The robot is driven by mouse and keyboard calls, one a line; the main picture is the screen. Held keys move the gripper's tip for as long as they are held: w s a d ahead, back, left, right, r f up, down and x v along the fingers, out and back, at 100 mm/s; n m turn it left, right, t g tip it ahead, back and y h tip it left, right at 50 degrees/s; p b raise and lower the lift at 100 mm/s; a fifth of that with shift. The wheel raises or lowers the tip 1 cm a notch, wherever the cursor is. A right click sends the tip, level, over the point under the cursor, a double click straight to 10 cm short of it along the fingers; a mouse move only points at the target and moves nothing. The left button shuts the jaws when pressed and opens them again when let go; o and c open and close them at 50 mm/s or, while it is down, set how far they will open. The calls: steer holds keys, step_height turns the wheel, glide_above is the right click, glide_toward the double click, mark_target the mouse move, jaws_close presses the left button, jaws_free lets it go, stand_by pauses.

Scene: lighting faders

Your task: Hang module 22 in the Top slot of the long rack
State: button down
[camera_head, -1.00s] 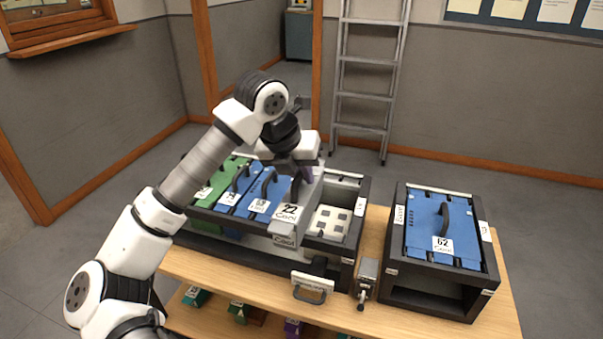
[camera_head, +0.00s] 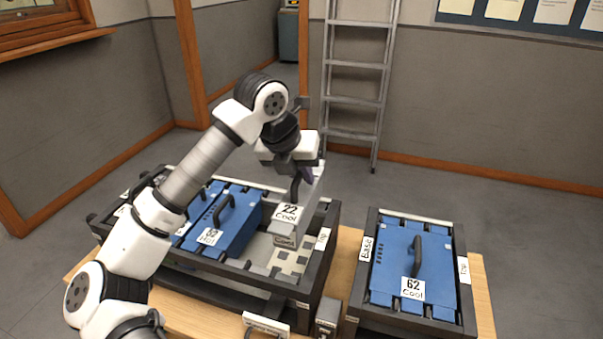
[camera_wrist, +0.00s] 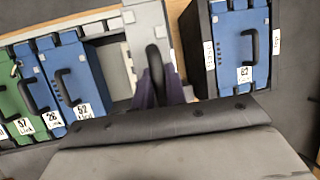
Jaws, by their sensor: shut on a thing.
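Module 22 (camera_head: 287,232) is grey with a white "22 Cool" label and a dark handle. My gripper (camera_head: 301,178) is shut on that handle and holds the module upright. In the head view it hangs over the right end of the long rack (camera_head: 331,222), whose right end wall carries a tag reading "Top" (camera_head: 322,239). The bay beneath is partly hidden by the module. The wrist view shows the grey module (camera_wrist: 148,22) between the dark fingers (camera_wrist: 158,85), right of a pale open bay (camera_wrist: 116,68). Whether the module touches the rack is unclear.
Blue modules (camera_head: 238,222) and a green one (camera_wrist: 12,88) fill the long rack's left part. A separate short rack (camera_head: 357,290) to the right holds blue module 62 (camera_head: 412,262). A metal latch (camera_head: 327,315) sits in the gap between the racks.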

mark_target(289, 198)
steer(key=shift+w+d, duration=0.35)
steer(key=shift+w, duration=0.05)
steer(key=shift+f+b, duration=1.35)
steer(key=shift+f, duration=1.45)
step_height(289, 198, down, 6)
steer(key=b, duration=0.6)
steer(key=shift+f+b, duration=1.25)
steer(key=shift+b, duration=0.35)
steer(key=c, duration=1.4)
jaws_free()
steer(key=shift+s, duration=0.1)
steer(key=shift+o, duration=0.3)
steer(key=shift+f, duration=0.1)
steer(key=v, duration=1.4)
steer(key=shift+r+p, duration=2.7)
steer(key=shift+r, duration=0.8)
